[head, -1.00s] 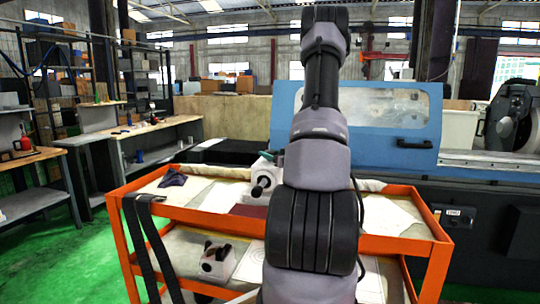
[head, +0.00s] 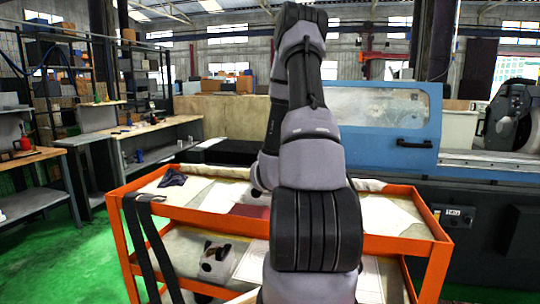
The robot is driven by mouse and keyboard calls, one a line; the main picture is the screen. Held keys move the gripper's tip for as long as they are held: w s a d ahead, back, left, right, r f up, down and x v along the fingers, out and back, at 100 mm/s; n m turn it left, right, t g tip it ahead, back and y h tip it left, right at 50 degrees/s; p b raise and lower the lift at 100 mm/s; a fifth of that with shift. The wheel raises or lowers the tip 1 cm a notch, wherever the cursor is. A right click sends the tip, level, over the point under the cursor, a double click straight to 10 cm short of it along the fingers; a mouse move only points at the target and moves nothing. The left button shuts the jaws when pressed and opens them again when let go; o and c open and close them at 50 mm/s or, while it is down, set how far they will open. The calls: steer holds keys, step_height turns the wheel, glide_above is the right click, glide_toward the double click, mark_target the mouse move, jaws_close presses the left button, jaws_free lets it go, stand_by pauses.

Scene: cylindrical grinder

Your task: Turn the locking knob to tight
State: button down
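In the head view, the orange cart (head: 395,242) stands in front of me with my arm over it. On its top shelf a small grey-white fixture with a dark round knob is now almost wholly covered by my arm; only a dark bit beside the arm's lower end shows. I cannot tell if my arm touches it. A second grey-white block with a dark knob or lever (head: 214,262) sits on the lower shelf. Which knob is the locking knob, and how tight it is, cannot be told. My gripper is hidden behind my own arm links.
A dark cloth (head: 172,179) and white sheets (head: 392,212) lie on the cart's top shelf. Dark straps (head: 150,245) hang over its left front. The grinder's blue cover (head: 385,130) is close behind. Green floor (head: 60,262) is open at left.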

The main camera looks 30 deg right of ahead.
stand_by(0.4)
steer(key=shift+c, duration=1.2)
jaws_free()
